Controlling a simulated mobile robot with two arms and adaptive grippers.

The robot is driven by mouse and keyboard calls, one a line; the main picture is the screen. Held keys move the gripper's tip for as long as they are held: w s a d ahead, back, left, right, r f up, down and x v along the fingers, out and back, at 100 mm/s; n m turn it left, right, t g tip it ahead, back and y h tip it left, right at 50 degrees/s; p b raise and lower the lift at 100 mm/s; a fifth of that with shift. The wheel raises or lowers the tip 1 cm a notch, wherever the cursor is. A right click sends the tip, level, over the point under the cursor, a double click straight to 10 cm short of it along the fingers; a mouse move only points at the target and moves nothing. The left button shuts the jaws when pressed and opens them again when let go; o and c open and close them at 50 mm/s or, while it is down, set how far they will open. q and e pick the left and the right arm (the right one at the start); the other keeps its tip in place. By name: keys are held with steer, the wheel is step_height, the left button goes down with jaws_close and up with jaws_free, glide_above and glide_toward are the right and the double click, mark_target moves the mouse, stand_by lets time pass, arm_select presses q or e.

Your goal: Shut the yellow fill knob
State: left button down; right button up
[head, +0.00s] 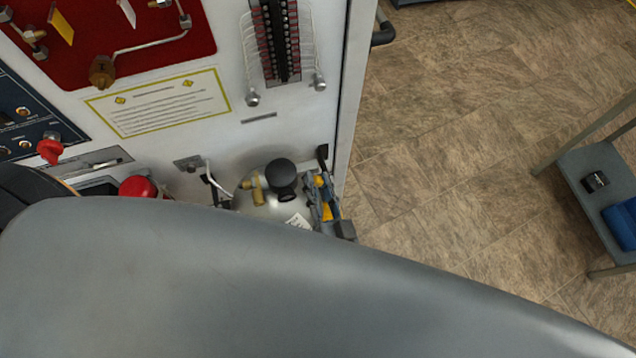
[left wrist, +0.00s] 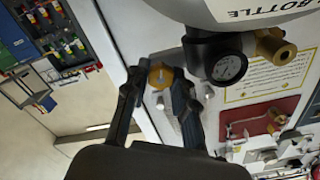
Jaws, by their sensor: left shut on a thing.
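The yellow fill knob (left wrist: 160,76) shows in the left wrist view on the pale panel, beyond the bottle's black gauge. My left gripper (left wrist: 156,88) has one dark finger on each side of the knob and is shut on it. In the head view the area beside the bottle is small and crowded, and a large grey surface hides much of the lower half. The knob's turn position cannot be told. My right gripper is not seen in either view.
A grey bottle (head: 262,208) with a black top stands against the white panel (head: 215,120). It is close beside my left gripper in the left wrist view. A red knob (head: 137,187) is further left. Open floor and a grey cart (head: 585,170) lie to the right.

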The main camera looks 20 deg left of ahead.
arm_select(q)
steer(key=m, duration=0.3)
steer(key=shift+m, duration=0.4)
steer(key=m+p, duration=0.1)
steer(key=m, duration=0.3)
steer(key=shift+w+m+p, duration=0.1)
steer(key=shift+m+p, duration=0.2)
steer(key=shift+p, duration=0.05)
steer(key=m+p, duration=0.1)
steer(key=m, duration=0.2)
steer(key=m+p, duration=0.2)
steer(key=m, duration=0.3)
steer(key=m+p, duration=0.2)
steer(key=m, duration=0.2)
steer(key=shift+m+p, duration=0.3)
steer(key=m+p, duration=0.1)
steer(key=m, duration=0.2)
steer(key=shift+m+p, duration=0.3)
steer(key=shift+p, duration=0.1)
steer(key=m+p, duration=0.2)
steer(key=m, duration=0.2)
steer(key=shift+a, duration=0.1)
steer(key=shift+f+m+p, duration=0.1)
steer(key=shift+m+p, duration=0.6)
steer(key=shift+m, duration=1.1)
